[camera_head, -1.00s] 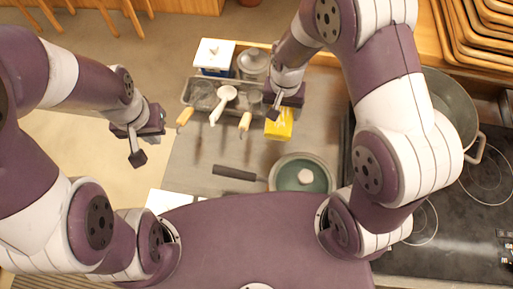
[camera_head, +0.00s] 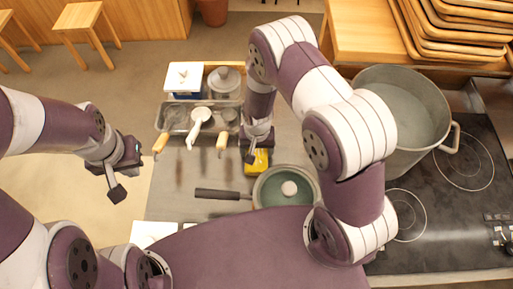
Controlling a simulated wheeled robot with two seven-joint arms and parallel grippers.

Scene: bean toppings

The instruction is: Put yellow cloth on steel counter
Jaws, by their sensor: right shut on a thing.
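The yellow cloth (camera_head: 257,164) is small and folded, over the steel counter (camera_head: 165,205), just above the lidded pan in the picture. My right gripper (camera_head: 251,155) is shut on the cloth, at its upper left part. The gripper hides some of the cloth. I cannot tell whether the cloth touches the counter. My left gripper (camera_head: 106,181) hangs to the left of the counter, over the floor. It looks open and empty, with its fingertips apart.
A pan with a green lid (camera_head: 270,190) lies close below the cloth. A metal tray (camera_head: 172,119) with ladles, a lidded pot (camera_head: 224,82) and a white-topped box (camera_head: 184,77) stand behind. A big pot (camera_head: 405,110) sits on the stove at right.

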